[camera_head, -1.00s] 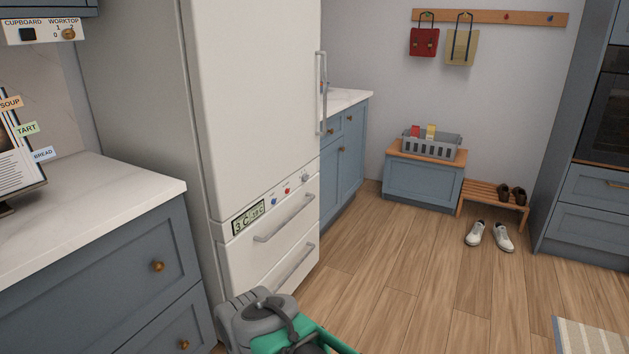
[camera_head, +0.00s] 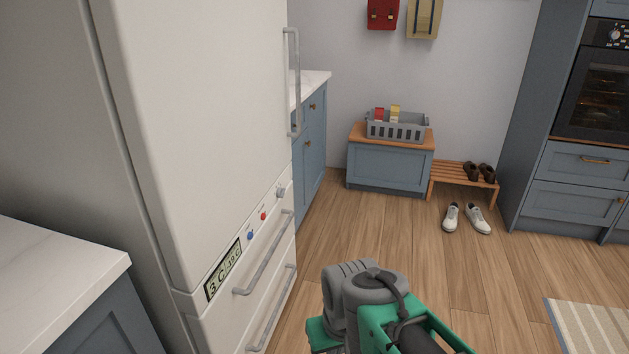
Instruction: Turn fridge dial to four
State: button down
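The white fridge (camera_head: 200,130) stands at the left, seen at a slant. Its control strip carries a display (camera_head: 224,270) reading about 3 C and a second, blurred value. To the right of the display are a blue button (camera_head: 250,236), a red button (camera_head: 263,216) and a small grey dial (camera_head: 281,191). The dial's numbers and setting are too small to read. My arm, grey and green, shows at the bottom middle, apart from the fridge. I cannot make out my gripper's fingers.
Drawer handles (camera_head: 266,262) stick out below the control strip, and a long door handle (camera_head: 292,85) above it. A worktop (camera_head: 60,270) is at the left. A bench with a grey basket (camera_head: 396,127), a shoe rack (camera_head: 465,177) and white shoes (camera_head: 470,218) stand behind. The wooden floor before the fridge is clear.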

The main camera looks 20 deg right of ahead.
aim_at(280, 191)
jog(key=z, duration=0.05)
jog(key=i, duration=0.6)
jog(key=u, duration=3.15)
jog(key=k, duration=1.5)
jog(key=z, duration=1.15)
jog(key=i, duration=0.5)
jog(key=z, duration=0.05)
